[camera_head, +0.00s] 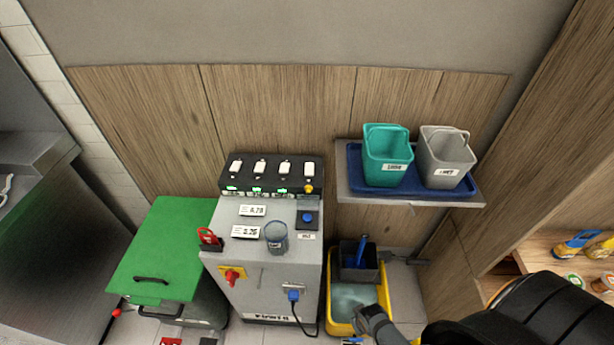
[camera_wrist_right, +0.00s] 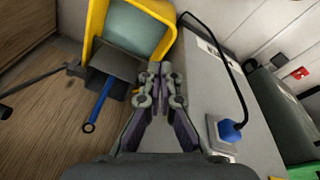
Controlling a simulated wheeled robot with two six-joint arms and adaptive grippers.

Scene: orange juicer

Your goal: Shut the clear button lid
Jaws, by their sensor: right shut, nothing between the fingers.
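A blue button (camera_head: 308,217) sits in a dark box at the right of the grey machine's sloped top (camera_head: 225,214). A small pale clear piece, which looks like the button lid (camera_head: 308,201), stands raised behind the button; its exact angle is too small to tell. My right gripper (camera_head: 368,313) is low, in front of the yellow bucket and below and right of the button, well apart from it. In the right wrist view the right gripper (camera_wrist_right: 160,84) is shut and empty. The button and lid are not seen there. My left gripper is not in view.
A clear blue-tinted cup (camera_head: 276,237) stands left of the button. A yellow mop bucket (camera_head: 340,318) stands right of the machine. A shelf tray (camera_head: 410,189) with two pails overhangs at the right. A blue plug (camera_wrist_right: 231,130) and cable stick out from the machine's front.

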